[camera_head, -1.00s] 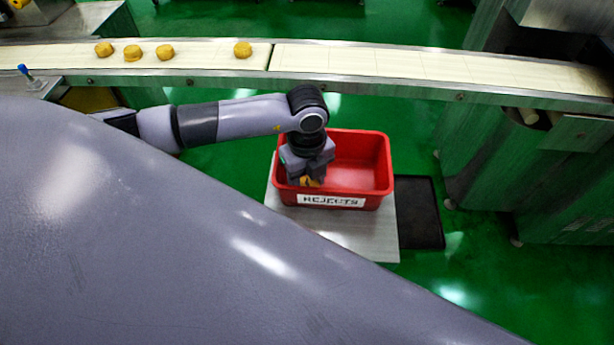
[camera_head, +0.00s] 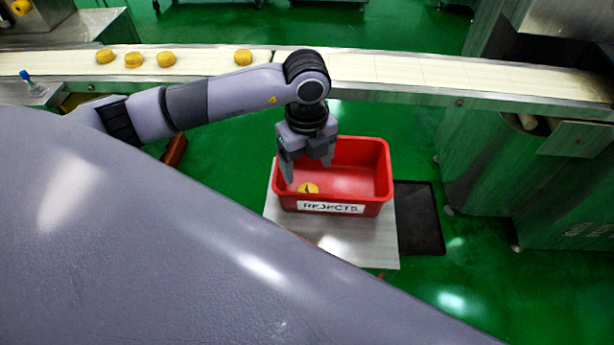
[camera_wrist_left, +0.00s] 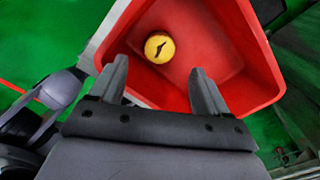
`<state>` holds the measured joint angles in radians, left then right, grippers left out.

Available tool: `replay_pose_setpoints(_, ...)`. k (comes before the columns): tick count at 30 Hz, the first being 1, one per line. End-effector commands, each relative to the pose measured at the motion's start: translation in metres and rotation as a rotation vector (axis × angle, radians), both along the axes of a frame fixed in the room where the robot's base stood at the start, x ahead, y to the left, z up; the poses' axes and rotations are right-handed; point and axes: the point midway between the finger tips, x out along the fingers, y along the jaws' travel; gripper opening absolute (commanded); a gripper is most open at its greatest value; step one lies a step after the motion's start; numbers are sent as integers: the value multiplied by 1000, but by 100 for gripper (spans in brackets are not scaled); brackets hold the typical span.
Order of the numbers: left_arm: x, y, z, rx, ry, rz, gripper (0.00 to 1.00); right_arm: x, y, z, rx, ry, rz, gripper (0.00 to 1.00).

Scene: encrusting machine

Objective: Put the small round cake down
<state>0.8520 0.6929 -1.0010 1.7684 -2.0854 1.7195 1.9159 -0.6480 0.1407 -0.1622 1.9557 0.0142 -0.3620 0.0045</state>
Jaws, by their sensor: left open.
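A small round yellow cake (camera_head: 308,188) with a dark mark on top lies on the floor of the red rejects bin (camera_head: 345,208), toward its left front. In the left wrist view the cake (camera_wrist_left: 159,47) shows whole, beyond the fingertips and apart from them. My left gripper (camera_head: 309,172) is open and empty above the left part of the bin, its fingers pointing down. In the left wrist view the fingers (camera_wrist_left: 160,75) stand wide apart with nothing between them. My right gripper is not in view.
The bin stands on a grey board (camera_head: 345,245) on the green floor. Behind it runs a conveyor (camera_head: 420,72) carrying several similar cakes (camera_head: 243,57). A dark mat (camera_head: 419,218) lies right of the bin, and a metal machine (camera_head: 530,190) stands further right.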

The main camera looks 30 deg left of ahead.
Motion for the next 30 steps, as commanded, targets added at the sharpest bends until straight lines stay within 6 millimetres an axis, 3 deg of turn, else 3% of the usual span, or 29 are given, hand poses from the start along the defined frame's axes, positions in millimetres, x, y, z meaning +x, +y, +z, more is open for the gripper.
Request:
replay_pose_setpoints(3, 1, 0, 24, -1, -3, 0, 77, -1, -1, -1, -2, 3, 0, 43)
replay_pose_setpoints(9, 0, 0, 44, -1, -1, 0, 77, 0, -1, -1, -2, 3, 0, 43)
replay_pose_setpoints(30, 0, 0, 47, 1, 1, 1, 77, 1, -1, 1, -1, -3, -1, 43)
